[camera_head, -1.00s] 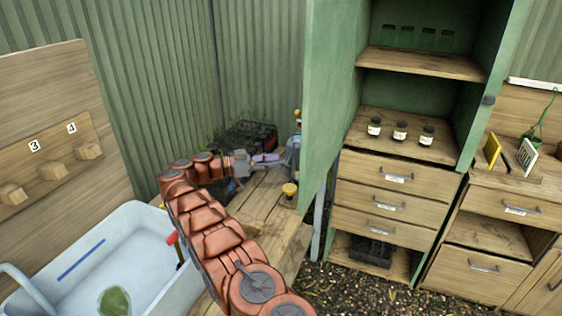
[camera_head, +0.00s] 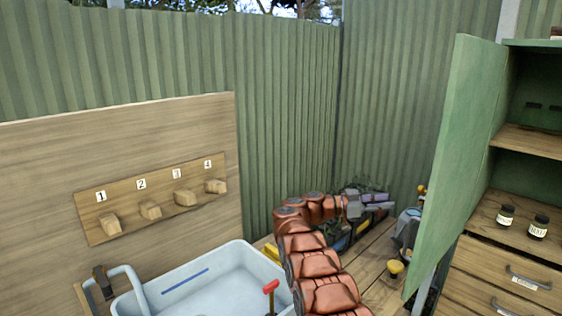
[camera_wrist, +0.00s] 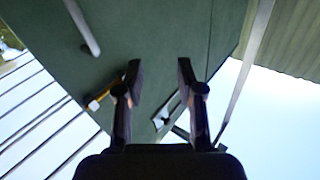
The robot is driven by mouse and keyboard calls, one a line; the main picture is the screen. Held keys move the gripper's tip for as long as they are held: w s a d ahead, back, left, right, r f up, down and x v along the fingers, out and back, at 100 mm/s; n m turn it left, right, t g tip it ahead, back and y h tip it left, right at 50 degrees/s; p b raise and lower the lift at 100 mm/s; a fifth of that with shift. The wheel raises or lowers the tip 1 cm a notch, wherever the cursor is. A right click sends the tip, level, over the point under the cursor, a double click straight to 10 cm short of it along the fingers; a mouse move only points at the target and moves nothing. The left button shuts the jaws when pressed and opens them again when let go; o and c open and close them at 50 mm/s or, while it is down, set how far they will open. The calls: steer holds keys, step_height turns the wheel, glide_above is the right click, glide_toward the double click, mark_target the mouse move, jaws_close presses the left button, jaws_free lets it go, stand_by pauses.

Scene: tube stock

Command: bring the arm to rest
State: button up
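My arm, in copper-coloured segments, rises from the bottom of the head view and bends right at the back corner. My gripper (camera_head: 376,202) is at its far end, in front of or above the dark crate (camera_head: 350,190) on the wooden bench. I cannot tell how high it is. In the wrist view my gripper (camera_wrist: 160,72) has its two dark fingers apart with nothing between them. A large dark green panel fills much of the background there.
A green cabinet door (camera_head: 465,150) stands open right of my gripper. Small jars (camera_head: 506,215) stand on the cabinet shelf. A pale sink (camera_head: 205,285) with a red-handled item (camera_head: 271,288) at its edge lies left. Numbered wooden pegs (camera_head: 183,197) line the wall board. A yellow-topped object (camera_head: 395,267) sits on the bench.

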steer(key=w+a+r+n+t+y, duration=0.35)
steer(key=w+r+n+t, duration=0.2)
steer(key=r+t, duration=0.3)
steer(key=w+a+r+n+t+y, duration=0.35)
steer(key=w+r+t, duration=0.3)
steer(key=r, duration=0.25)
steer(key=s+a+f+n+y, duration=0.1)
steer(key=s+a+n+y, duration=0.4)
steer(key=a+y, duration=0.15)
steer(key=s+a+f+n+y, duration=0.1)
steer(key=s+a+n+y, duration=0.4)
steer(key=a, duration=0.3)
steer(key=s+a+f+n+g+y, duration=0.15)
steer(key=s+f+g, duration=0.35)
steer(key=s, duration=0.7)
steer(key=s+a+f+n+g+y, duration=0.1)
steer(key=s+f+g+y, duration=0.15)
steer(key=s+f, duration=0.75)
steer(key=s+d+f+g+h, duration=0.1)
steer(key=s+d+f+g, duration=0.1)
steer(key=s, duration=1)
steer(key=s+d+f+m+g+h, duration=0.1)
steer(key=s+d+f+g, duration=0.2)
steer(key=s, duration=0.9)
steer(key=s+d+f+m+g+h, duration=0.1)
steer(key=s+d+f+g, duration=0.2)
steer(key=s, duration=1)
steer(key=shift+d+f+g+h, duration=0.15)
steer(key=shift+d+g+h, duration=0.2)
steer(key=shift+d+g, duration=0.3)
